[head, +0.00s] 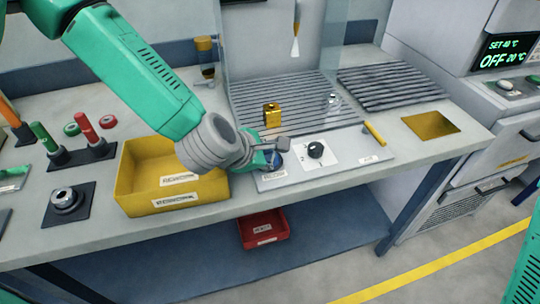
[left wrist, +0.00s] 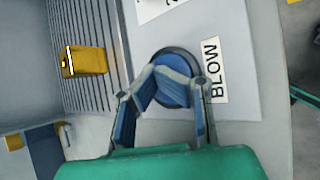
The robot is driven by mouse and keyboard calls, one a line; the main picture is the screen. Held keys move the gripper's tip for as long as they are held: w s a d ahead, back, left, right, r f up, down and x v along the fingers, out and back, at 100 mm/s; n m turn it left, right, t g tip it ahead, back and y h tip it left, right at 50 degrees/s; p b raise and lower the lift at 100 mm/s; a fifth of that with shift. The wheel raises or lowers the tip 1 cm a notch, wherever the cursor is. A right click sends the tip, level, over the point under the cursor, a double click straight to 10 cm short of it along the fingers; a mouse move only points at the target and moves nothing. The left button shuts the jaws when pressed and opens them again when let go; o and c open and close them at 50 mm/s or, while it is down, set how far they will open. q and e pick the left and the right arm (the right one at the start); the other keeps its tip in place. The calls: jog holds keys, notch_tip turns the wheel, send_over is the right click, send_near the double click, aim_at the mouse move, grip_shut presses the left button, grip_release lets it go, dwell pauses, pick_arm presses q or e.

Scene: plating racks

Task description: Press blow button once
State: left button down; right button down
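The blow button is a round blue button with a dark ring (left wrist: 176,91), beside a white label reading BLOW (left wrist: 215,70). In the head view the front panel (head: 345,163) carries it, but my gripper mostly hides it there. My left gripper (head: 274,160) points down at the button. My right gripper is out of view.
A black dial (head: 315,150) sits right of the button. A yellow block (head: 272,114) stands on the slatted rack (head: 300,92) behind. A yellow rework bin (head: 150,205) lies to the left, under my arm. A yellow handle (head: 374,133) is on the right.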

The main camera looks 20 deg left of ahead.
pick_arm(q)
jog(key=shift+w+a+r+p, duration=0.15)
jog(key=shift+r+p, duration=0.1)
jog(key=shift+r, duration=0.1)
jog(key=shift+w+a+r+p, duration=0.15)
jog(key=shift+r+p, duration=0.05)
jog(key=shift+r, duration=0.15)
jog(key=shift+w+a+r+p, duration=0.1)
jog(key=shift+a+r+p, duration=0.05)
jog(key=shift+r+p, duration=0.25)
jog(key=shift+r, duration=0.1)
jog(key=shift+r, duration=0.15)
notch_tip(320, 180, up, 5)
jog(key=p, duration=0.4)
jog(key=shift+f, duration=0.2)
